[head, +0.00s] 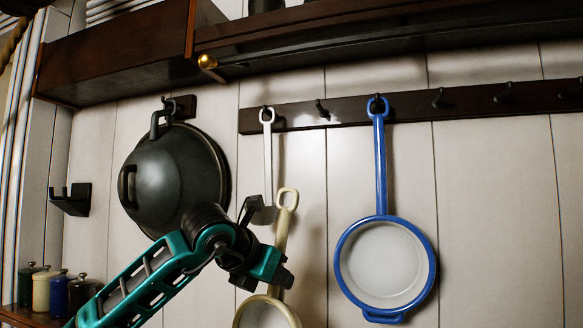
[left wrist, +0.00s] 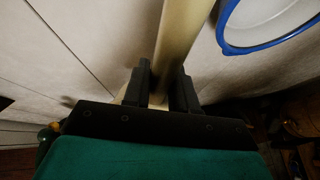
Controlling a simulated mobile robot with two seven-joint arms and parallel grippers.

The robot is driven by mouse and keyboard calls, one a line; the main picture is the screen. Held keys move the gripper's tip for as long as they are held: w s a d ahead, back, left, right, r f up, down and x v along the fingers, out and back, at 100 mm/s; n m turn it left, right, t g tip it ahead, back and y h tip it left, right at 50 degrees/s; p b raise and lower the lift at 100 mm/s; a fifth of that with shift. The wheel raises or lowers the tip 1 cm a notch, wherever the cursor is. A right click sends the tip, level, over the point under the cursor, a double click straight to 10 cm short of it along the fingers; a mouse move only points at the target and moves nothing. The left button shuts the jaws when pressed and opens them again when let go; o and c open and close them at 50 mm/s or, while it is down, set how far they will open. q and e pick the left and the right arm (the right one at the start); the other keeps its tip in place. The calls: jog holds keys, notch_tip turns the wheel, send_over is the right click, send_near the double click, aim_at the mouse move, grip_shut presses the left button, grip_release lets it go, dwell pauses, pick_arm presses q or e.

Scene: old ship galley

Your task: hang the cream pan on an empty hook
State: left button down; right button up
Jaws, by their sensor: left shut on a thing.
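The cream pan (head: 268,314) hangs upright from my left gripper (head: 268,272), handle up, its lower part cut off by the bottom edge of the head view. The gripper is shut on the handle. The handle's loop (head: 287,198) is below the dark hook rail (head: 455,99) and on no hook. In the left wrist view, the cream handle (left wrist: 181,40) runs between the two dark fingers (left wrist: 164,88). An empty hook (head: 322,109) is up and to the right of the loop. More empty hooks (head: 437,98) (head: 503,92) are further right. My right gripper is not in view.
A blue pan (head: 381,170) hangs to the right, and its rim shows in the left wrist view (left wrist: 262,48). A white utensil (head: 267,160) hangs just left of the cream loop. A dark wok (head: 168,180) hangs further left. A wooden shelf (head: 400,38) juts out above the rail.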

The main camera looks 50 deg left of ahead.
aim_at(281, 218)
pick_arm(q)
jog(key=r+n+y, duration=0.1)
jog(key=r, duration=0.3)
jog(key=d+r+n+g+y, duration=0.1)
jog(key=r, duration=0.2)
jog(key=s+d+r, duration=0.1)
jog(key=r, duration=0.3)
jog(key=shift+r+n+y+p, duration=0.35)
jog(key=shift+n+y+p, duration=0.05)
jog(key=s+d+r+n+g+y, duration=0.2)
jog(key=d+r, duration=0.3)
jog(key=r, duration=0.4)
jog(key=w+a+f+p, duration=0.1)
jog(key=w+a+p, duration=0.5)
jog(key=w, duration=0.5)
jog(key=shift+f+p, duration=0.25)
jog(key=shift+p, duration=0.2)
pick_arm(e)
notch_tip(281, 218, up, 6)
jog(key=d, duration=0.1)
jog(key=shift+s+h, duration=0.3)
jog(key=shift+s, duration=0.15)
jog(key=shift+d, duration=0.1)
